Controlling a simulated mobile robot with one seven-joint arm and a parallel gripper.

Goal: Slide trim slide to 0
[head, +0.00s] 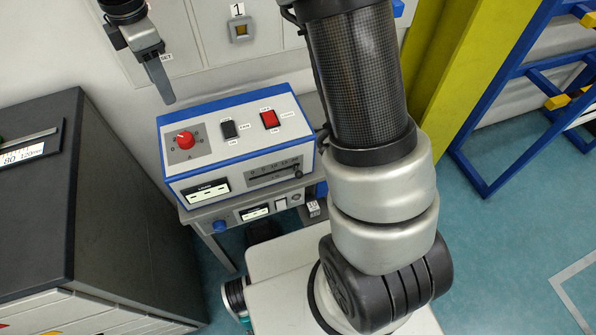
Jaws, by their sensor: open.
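The trim slide (275,173) is a grey strip with a marked scale on the front face of a white and blue control box. A small dark knob (298,173) appears near the right end of its slot. The scale marks are too small to read surely. My gripper (167,97) hangs at the upper left, behind and above the box's left part, apart from the slide. It is open and seen nearly edge-on, so one finger mostly hides the other. Nothing shows between the fingers.
The box (235,150) carries a red knob (185,139), a black switch (229,129), a red switch (269,119) and a small display (206,192). A dark cabinet (40,200) stands left. My arm covers the area right of the box. Blue racking (530,75) stands right.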

